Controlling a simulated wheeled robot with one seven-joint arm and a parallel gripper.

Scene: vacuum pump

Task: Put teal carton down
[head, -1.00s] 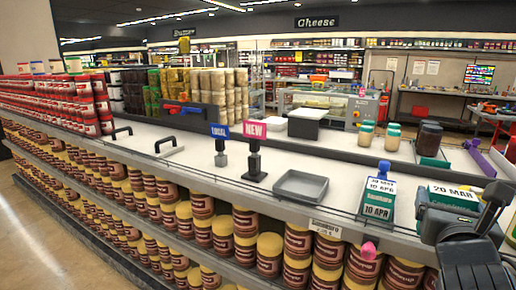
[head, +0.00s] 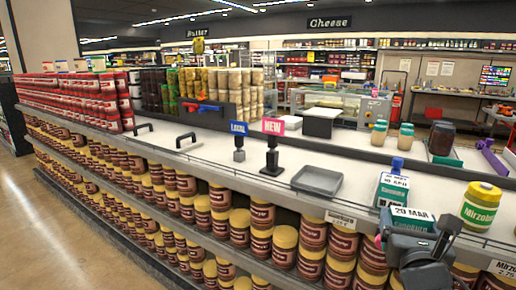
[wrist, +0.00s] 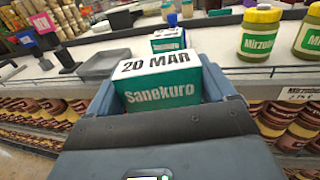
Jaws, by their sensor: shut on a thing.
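My gripper (wrist: 168,95) is shut on a teal and white carton (wrist: 160,82) marked "20 MAR" and "Sanekuro". The carton sits upright between the two fingers, and its lower part is hidden by the gripper. In the head view the held carton (head: 411,216) is at the lower right, with my gripper (head: 414,238) at the shelf's front edge. I cannot tell whether the carton touches the shelf. A second teal carton (head: 391,191) with a date label stands on the white shelf top just behind it; it also shows in the wrist view (wrist: 170,43).
A jar with a yellow lid (head: 481,206) stands to the right of the cartons. A grey tray (head: 317,180) and the "NEW" sign (head: 273,128) are to the left. Shelf top between tray and cartons is clear. Jars (head: 262,215) fill the shelf below.

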